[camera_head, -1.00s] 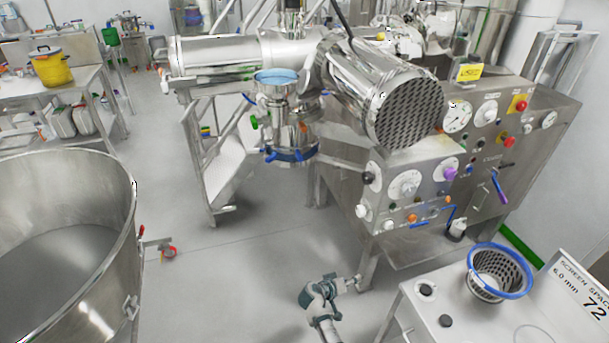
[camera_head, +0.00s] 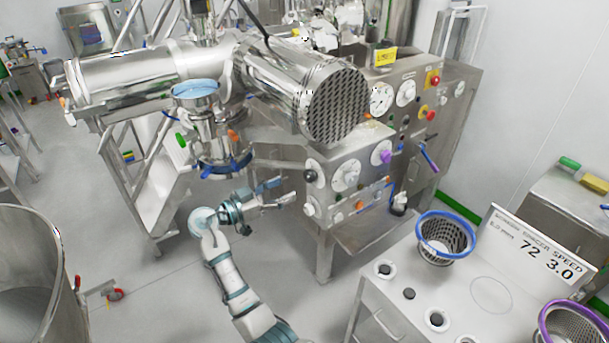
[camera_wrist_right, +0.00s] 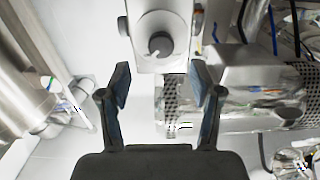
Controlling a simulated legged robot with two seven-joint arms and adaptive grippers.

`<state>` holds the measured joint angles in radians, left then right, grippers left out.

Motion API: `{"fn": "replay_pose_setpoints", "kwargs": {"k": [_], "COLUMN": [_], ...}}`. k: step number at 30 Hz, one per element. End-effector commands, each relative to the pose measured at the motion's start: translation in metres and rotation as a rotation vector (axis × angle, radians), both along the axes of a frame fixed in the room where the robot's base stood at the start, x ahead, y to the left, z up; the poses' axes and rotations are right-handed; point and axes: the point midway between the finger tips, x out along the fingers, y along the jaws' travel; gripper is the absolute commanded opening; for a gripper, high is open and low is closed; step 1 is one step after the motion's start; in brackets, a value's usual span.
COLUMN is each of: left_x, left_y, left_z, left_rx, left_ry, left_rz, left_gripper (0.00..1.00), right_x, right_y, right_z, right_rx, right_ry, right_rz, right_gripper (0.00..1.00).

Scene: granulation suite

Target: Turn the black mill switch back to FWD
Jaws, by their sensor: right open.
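The mill's steel control panel (camera_head: 348,192) faces me near the middle of the head view. A round black knob (camera_head: 310,176) at its upper left looks like the black mill switch; its lettering is too small to read. In the right wrist view a dark grey knob (camera_wrist_right: 160,45) with a light pointer shows ahead, beyond the fingertips; it is probably the same switch. My right gripper (camera_head: 280,192) is open and empty, just left of the panel and apart from the knob. Its two fingers also show in the right wrist view (camera_wrist_right: 160,80). My left gripper is not in view.
A white dial (camera_head: 345,176) and a purple knob (camera_head: 385,157) sit right of the black knob. The perforated mill cylinder (camera_head: 338,105) juts out above. A blue-rimmed screen basket (camera_head: 445,238) stands on a white table (camera_head: 465,295) at lower right.

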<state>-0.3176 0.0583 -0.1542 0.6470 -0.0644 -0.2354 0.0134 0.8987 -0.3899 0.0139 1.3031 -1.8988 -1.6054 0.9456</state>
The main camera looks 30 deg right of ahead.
Motion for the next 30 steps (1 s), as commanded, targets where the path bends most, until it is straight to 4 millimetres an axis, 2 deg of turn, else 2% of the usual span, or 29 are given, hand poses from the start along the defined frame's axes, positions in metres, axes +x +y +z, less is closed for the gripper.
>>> {"fn": "replay_pose_setpoints", "kwargs": {"k": [9,16,21,26,30], "left_x": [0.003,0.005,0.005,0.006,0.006], "left_y": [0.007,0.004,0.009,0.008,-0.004], "left_z": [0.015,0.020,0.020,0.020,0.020], "left_rx": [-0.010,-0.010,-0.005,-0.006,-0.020], "left_ry": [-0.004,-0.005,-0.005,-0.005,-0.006], "left_rz": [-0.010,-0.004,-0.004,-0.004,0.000], "left_gripper": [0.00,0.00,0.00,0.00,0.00], "right_x": [0.005,0.008,0.008,0.008,0.008], "right_y": [-0.044,-0.078,-0.093,-0.095,-0.087], "right_z": [0.008,0.004,0.000,0.000,0.002], "right_rx": [-0.018,-0.012,-0.003,-0.003,-0.009], "right_ry": [0.002,0.003,0.002,0.002,0.003], "right_rz": [0.003,0.004,0.003,0.003,0.003], "right_gripper": [0.64,0.64,0.64,0.64,0.29]}}
